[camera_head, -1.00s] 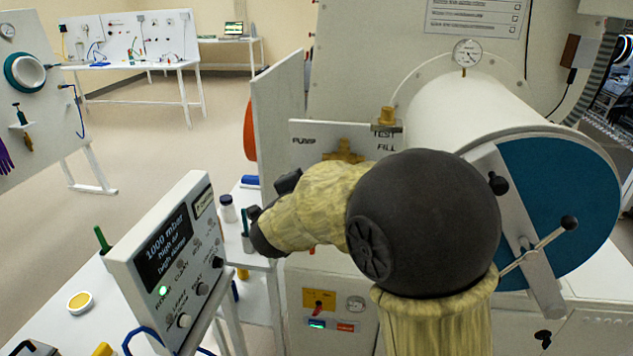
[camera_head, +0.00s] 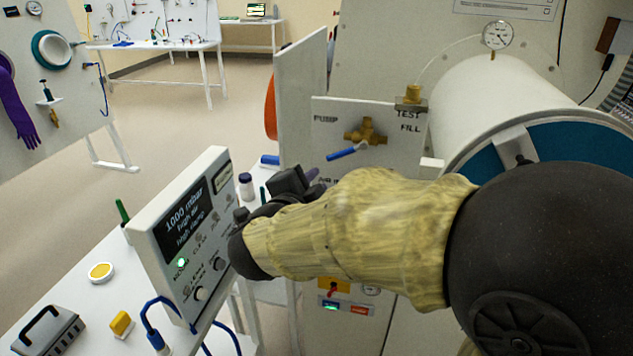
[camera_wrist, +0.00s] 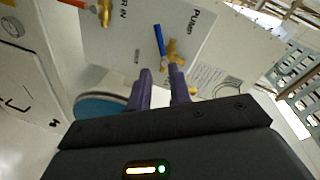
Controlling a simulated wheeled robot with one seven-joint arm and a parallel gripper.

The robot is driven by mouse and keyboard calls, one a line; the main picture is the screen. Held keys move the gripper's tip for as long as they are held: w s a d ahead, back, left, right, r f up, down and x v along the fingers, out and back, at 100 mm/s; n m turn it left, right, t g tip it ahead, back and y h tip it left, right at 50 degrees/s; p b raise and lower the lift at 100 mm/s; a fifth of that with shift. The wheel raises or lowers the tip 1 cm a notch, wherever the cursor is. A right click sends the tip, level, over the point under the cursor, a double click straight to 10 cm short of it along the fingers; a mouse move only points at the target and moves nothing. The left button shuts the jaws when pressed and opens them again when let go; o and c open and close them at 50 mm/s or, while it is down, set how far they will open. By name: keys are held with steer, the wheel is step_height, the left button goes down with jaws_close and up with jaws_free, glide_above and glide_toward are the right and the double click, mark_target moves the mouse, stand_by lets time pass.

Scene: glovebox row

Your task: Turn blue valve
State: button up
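The blue valve handle (camera_head: 347,152) slants down to the left from a brass valve body (camera_head: 366,132) on a white panel (camera_head: 330,107) marked PUMP, TEST and FILL. In the wrist view the blue handle (camera_wrist: 159,40) stands just beyond the fingertips, beside the brass body (camera_wrist: 172,52). My gripper (camera_wrist: 162,73) has two purple fingers, apart with a gap between them and nothing in it. In the head view my gripper (camera_head: 312,175) is below and left of the handle, partly hidden by my wrist. The fingers do not appear to touch the handle.
A control box (camera_head: 180,235) reading 1000 mbar stands left of my arm. A large white cylinder (camera_head: 490,105) with a gauge (camera_head: 498,35) is at the right. A white side panel (camera_head: 300,95) stands left of the valve panel. Another brass fitting with an orange-red handle (camera_wrist: 75,3) shows in the wrist view.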

steer(key=shift+w+f, duration=0.1)
steer(key=shift+w, duration=0.05)
jaws_close()
steer(key=s+d+f+n+g+y, duration=0.1)
steer(key=d+f+n+g+y, duration=0.2)
steer(key=f+n, duration=0.35)
steer(key=d+f+n+g+y, duration=0.25)
steer(key=f+n+y, duration=0.2)
steer(key=f, duration=0.25)
steer(key=s+d+f+n+g+h, duration=0.2)
steer(key=s+d+f+n+g, duration=0.2)
steer(key=s+d+f+g, duration=0.3)
steer(key=s+d+f, duration=0.1)
steer(key=s+d, duration=0.2)
steer(key=s, duration=0.3)
steer(key=shift+s+d+f+n, duration=0.2)
steer(key=shift+s+d+n, duration=0.15)
steer(key=shift+n, duration=0.05)
